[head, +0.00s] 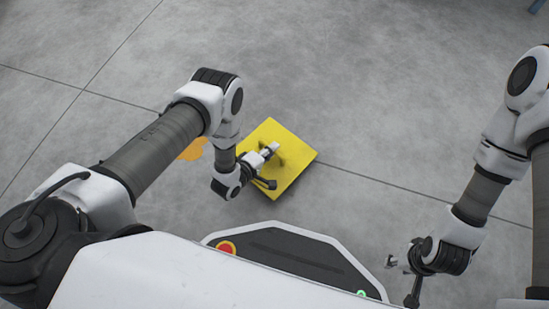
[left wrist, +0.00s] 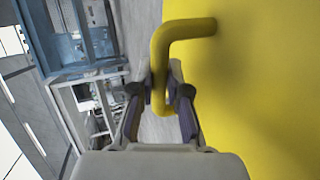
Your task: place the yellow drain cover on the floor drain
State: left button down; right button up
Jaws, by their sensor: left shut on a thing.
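The yellow drain cover (head: 292,169) is a flat square plate with a handle, in front of my base in the head view. In the left wrist view the cover (left wrist: 265,80) fills the right side, and its bent yellow handle (left wrist: 180,32) runs between my fingers. My left gripper (head: 270,150) is shut on that handle; it also shows in the left wrist view (left wrist: 160,95). I cannot tell how far the cover is above the floor. My right gripper (head: 391,262) is empty at the lower right, its fingers apart. No floor drain shows clearly; it may be hidden.
An orange-yellow patch (head: 193,150) shows on the floor, partly behind my left arm. The grey concrete floor (head: 400,100) around is clear, with thin joint lines. Blue shelving (left wrist: 85,35) with items stands in the background of the left wrist view.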

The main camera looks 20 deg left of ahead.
aim_at(280, 150)
pick_arm(q)
jog(key=shift+w+d+f, duration=0.2)
jog(key=shift+w+d, duration=0.2)
notch_tip(280, 150, down, 4)
jog(key=b, duration=0.3)
jog(key=shift+r, duration=0.5)
jog(key=shift+f, duration=0.1)
jog(key=c, duration=1.2)
grip_release()
jog(key=shift+o, duration=0.2)
